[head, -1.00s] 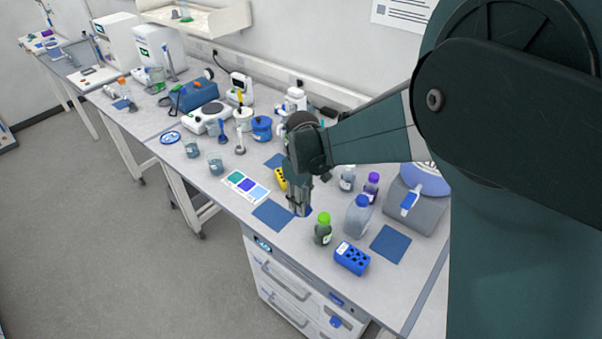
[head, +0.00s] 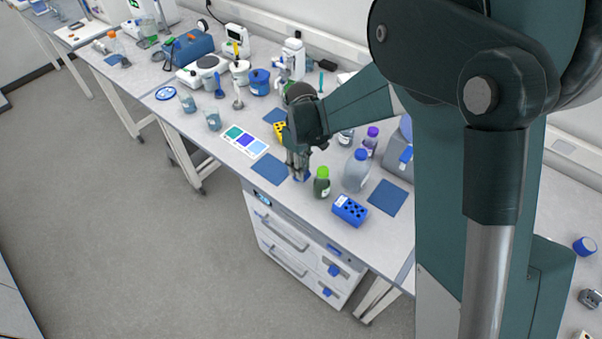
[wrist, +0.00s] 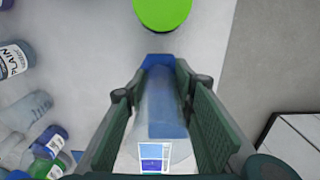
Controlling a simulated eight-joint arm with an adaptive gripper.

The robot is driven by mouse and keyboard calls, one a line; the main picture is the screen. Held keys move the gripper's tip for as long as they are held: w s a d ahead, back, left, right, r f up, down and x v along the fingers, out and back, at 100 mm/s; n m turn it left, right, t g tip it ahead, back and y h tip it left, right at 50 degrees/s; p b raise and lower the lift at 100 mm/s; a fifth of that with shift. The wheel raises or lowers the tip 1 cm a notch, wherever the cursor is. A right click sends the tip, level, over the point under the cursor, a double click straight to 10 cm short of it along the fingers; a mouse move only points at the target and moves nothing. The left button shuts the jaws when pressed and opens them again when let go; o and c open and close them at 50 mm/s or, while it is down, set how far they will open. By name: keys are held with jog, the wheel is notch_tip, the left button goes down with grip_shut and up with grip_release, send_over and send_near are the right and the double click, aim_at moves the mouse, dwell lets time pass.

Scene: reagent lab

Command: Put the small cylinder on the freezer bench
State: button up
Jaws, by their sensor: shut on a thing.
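My gripper (head: 298,168) points down over the long bench, next to the green-capped bottle (head: 321,184). In the wrist view, my gripper (wrist: 162,92) has its fingers on both sides of a clear, bluish cylinder (wrist: 158,105) with a blue end (wrist: 160,61), and is shut on it. In the head view the cylinder is mostly hidden by the fingers; only a bit of blue shows at their tips. I cannot tell whether its end touches the bench top. No bench in view is clearly marked as the freezer bench.
Right of my gripper stand a blue-capped bottle (head: 356,170) and a blue rack (head: 350,210). Blue mats (head: 270,170) (head: 387,198) lie bare on the bench. Drawers (head: 290,245) stand under the front edge. Another surface (head: 585,280) shows at the far right with small items.

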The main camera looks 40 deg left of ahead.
jog(key=shift+f, duration=1.85)
jog(key=shift+f, duration=0.15)
jog(key=o, duration=0.9)
jog(key=shift+c, duration=0.2)
jog(key=shift+r, duration=6.15)
jog(key=shift+w+d+r, duration=0.1)
